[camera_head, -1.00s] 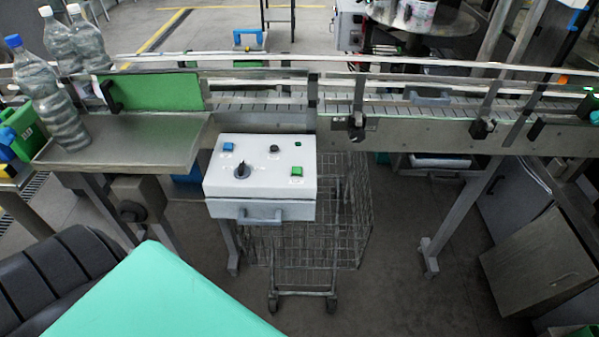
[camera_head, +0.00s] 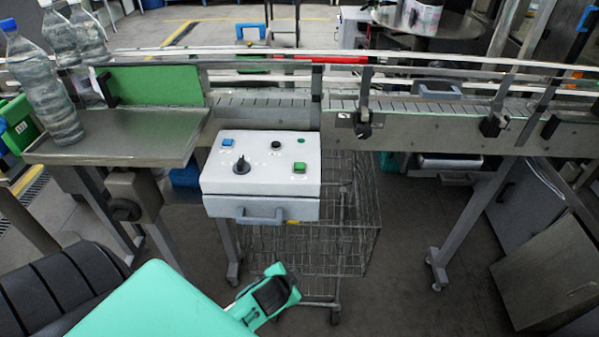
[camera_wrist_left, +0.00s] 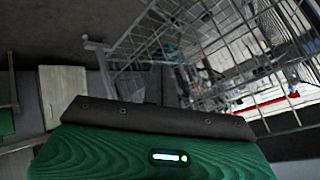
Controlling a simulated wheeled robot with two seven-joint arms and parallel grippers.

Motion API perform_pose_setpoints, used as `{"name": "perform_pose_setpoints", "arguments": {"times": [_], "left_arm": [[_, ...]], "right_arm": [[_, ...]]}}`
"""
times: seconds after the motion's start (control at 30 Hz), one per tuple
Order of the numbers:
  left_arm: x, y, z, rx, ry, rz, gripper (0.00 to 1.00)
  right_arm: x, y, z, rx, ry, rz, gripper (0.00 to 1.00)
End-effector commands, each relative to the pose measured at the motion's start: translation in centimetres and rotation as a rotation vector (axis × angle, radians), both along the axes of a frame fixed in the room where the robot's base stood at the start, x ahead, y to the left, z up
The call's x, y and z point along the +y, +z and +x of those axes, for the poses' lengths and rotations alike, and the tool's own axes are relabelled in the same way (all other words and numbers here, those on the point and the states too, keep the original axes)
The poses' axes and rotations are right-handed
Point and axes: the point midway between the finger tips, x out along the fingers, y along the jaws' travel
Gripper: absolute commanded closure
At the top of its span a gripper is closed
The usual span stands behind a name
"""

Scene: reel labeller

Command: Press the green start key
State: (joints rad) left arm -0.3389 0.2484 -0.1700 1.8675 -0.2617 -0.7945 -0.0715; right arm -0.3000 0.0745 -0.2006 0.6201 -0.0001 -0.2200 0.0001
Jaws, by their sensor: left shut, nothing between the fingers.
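My left gripper (camera_head: 270,293) shows low in the head view, at the end of my teal arm, below and in front of the box. It is shut and empty, apart from the key; its fingertips are hard to make out. In the left wrist view its dark housing (camera_wrist_left: 160,118) fills the lower part, and the key is not seen. My right gripper is not in view.
The box top also has a blue button (camera_head: 228,143), a black knob (camera_head: 242,166), a black button (camera_head: 276,145) and a small green lamp (camera_head: 301,138). A conveyor (camera_head: 420,130) runs behind. A wire cart (camera_head: 345,235) stands under the box. Bottles (camera_head: 50,95) stand at left.

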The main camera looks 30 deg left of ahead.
Motion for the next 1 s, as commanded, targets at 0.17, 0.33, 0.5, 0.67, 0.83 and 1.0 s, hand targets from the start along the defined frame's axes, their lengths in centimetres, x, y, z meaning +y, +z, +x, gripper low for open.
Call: {"name": "perform_pose_setpoints", "arguments": {"times": [0.17, 0.33, 0.5, 0.67, 0.83, 1.0], "left_arm": [[0.1, 11.3, 1.6, -0.184, -0.015, 0.074, 1.00], [0.4, 23.4, 3.9, -0.479, -0.102, 0.253, 1.00], [-1.1, 35.0, 7.3, -0.873, -0.320, 0.602, 1.00], [-5.0, 42.5, 8.3, -1.186, -0.602, 1.008, 1.00], [-9.1, 45.4, 8.1, -1.387, -0.952, 1.480, 1.00], [-10.0, 44.2, 8.6, -1.393, -1.364, 1.968, 1.00]], "right_arm": [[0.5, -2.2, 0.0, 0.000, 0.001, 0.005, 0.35], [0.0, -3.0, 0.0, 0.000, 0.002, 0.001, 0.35], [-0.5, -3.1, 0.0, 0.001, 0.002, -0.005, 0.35], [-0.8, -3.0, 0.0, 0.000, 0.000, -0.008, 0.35], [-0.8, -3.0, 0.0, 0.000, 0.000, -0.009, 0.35], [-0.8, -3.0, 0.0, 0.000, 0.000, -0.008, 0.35]]}}
